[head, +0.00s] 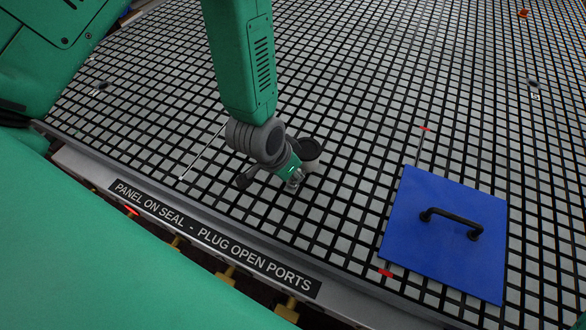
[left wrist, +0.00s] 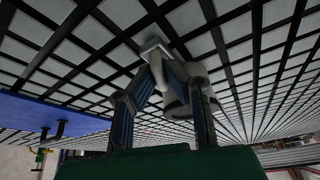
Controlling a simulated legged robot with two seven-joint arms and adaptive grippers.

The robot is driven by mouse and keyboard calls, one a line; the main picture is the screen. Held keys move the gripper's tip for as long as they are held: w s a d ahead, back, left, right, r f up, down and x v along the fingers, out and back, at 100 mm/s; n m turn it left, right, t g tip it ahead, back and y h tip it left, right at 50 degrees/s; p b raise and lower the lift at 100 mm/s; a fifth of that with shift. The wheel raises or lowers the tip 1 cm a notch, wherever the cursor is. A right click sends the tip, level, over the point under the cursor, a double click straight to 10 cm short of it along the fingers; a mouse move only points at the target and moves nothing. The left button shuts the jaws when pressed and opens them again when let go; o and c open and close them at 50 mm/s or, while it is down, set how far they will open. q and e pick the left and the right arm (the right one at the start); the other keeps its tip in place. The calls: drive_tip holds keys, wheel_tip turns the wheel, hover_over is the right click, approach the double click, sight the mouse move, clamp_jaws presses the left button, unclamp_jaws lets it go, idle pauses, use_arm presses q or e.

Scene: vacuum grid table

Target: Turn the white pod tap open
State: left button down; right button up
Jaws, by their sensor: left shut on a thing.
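My left gripper (head: 294,181) comes down from the top of the head view and is low over the grid table (head: 340,235), near its front edge. Beside it stands a small round pod (head: 310,166) with a dark top, partly hidden by the gripper. In the left wrist view my left gripper's fingers (left wrist: 168,68) are closed around a small white piece (left wrist: 155,48), which looks like the tap. The pale pod (left wrist: 196,73) shows right behind the fingers. The fingers hide much of the tap, so its turn angle cannot be told. My right gripper is not in view.
A blue panel (head: 425,258) with a black handle (head: 450,222) lies on the grid to the right. A thin pale rod (head: 203,152) lies left of the gripper. A labelled front rail (head: 215,238) runs along the edge. Small red marks dot the table. The grid behind is mostly clear.

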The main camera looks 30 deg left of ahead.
use_arm(q)
drive_tip(key=shift+w+n+y+p, duration=0.1)
drive_tip(key=shift+n+y+p, duration=0.65)
drive_tip(key=shift+n, duration=1.35)
drive_tip(key=c, duration=1.9)
unclamp_jaws()
drive_tip(key=shift+r, duration=0.25)
drive_tip(key=v, duration=1.1)
drive_tip(key=shift+s+d, duration=0.2)
drive_tip(key=shift+s, duration=0.05)
